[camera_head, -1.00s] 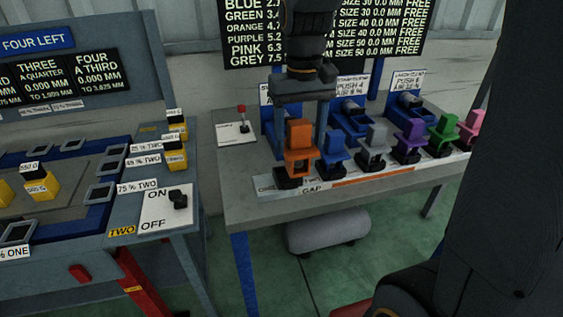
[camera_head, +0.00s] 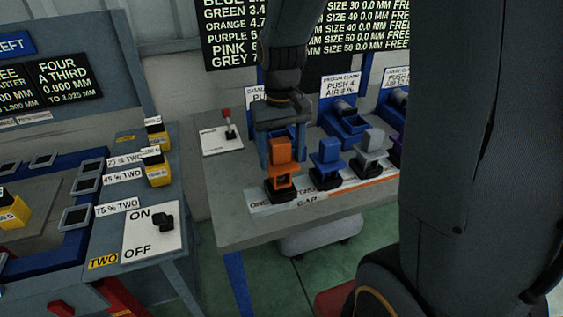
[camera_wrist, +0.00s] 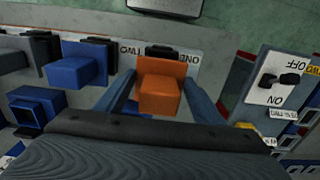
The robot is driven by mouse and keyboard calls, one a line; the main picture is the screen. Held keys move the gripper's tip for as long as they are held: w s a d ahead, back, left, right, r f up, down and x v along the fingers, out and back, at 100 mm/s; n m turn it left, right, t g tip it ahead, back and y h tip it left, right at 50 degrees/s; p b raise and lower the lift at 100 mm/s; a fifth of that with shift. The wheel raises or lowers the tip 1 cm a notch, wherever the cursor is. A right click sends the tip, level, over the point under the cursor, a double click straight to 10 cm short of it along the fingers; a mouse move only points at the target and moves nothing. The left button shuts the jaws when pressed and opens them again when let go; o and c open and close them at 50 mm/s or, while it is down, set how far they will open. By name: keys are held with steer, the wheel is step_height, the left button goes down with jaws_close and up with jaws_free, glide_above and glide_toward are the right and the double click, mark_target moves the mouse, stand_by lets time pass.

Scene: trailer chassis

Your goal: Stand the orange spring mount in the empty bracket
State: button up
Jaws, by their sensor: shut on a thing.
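The orange spring mount (camera_head: 281,151) stands upright at the left end of the row on the grey bench, above a dark base (camera_head: 281,187). My gripper (camera_head: 283,150) comes down from above, just behind it, shut on the mount. In the wrist view, the orange mount (camera_wrist: 159,97) lies between the two blue-grey fingers of my gripper (camera_wrist: 160,98). The contact faces are hard to make out. I cannot tell which thing is the empty bracket.
A blue mount (camera_head: 327,158) and a grey mount (camera_head: 371,148) stand close on the right. Blue clamps (camera_head: 345,125) are behind them. A red-knobbed lever (camera_head: 228,124) is at the back left. A separate bench with an ON/OFF switch (camera_head: 162,222) stands left. My arm hides the right side.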

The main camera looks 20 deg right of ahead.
mark_target(281, 163)
steer(key=shift+f, duration=1.45)
steer(key=o, duration=1.5)
steer(key=shift+f, duration=0.15)
step_height(281, 163, up, 12)
steer(key=shift+f+b, duration=0.1)
steer(key=shift+b, duration=0.95)
steer(key=shift+t, duration=0.7)
steer(key=s+f, duration=0.3)
steer(key=f, duration=0.1)
steer(key=s+f, duration=0.3)
steer(key=f, duration=0.1)
steer(key=s+f, duration=0.3)
steer(key=shift+f, duration=0.4)
